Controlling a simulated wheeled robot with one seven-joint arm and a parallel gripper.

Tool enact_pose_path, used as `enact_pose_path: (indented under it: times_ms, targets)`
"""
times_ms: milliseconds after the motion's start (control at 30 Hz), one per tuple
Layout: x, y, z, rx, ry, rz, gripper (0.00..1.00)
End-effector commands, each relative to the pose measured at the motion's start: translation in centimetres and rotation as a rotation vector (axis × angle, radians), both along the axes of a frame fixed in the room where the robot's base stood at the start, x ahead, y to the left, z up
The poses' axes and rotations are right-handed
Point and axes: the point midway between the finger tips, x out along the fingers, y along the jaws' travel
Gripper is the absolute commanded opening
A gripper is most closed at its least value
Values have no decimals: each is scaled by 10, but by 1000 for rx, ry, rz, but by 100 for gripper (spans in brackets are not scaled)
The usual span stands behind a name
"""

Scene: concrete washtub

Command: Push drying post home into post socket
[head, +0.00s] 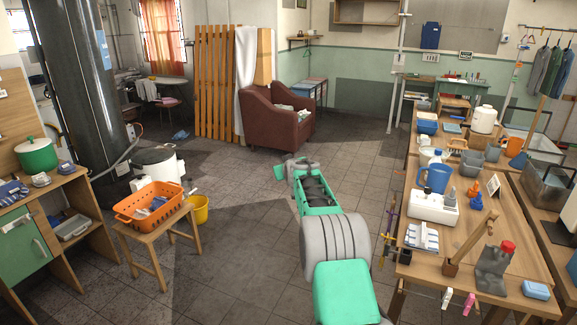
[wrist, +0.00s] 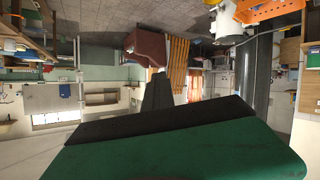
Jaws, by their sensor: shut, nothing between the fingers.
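A slim wooden post (head: 469,238) stands tilted at the front of the right-hand workbench, leaning up to the right. Its lower end meets a small wooden block (head: 450,268), which looks like the socket; how deep it sits I cannot tell. Neither shows clearly in the wrist view. My gripper (wrist: 157,84) shows in the wrist view as dark fingers together, with nothing between them. It points out over the open floor, well away from the post. In the head view my arm reaches forward, left of the bench, and the fingers cannot be made out.
An orange basket (head: 150,205) sits on a stool at left. The middle floor is clear.

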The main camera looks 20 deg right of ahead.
Motion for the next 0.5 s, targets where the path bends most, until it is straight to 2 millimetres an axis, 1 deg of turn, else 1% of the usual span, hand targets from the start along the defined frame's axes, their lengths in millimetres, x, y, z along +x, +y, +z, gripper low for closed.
enact_pose_path:
  times_ms: [500]
  targets:
    - [15,11,2,0,25,18,0]
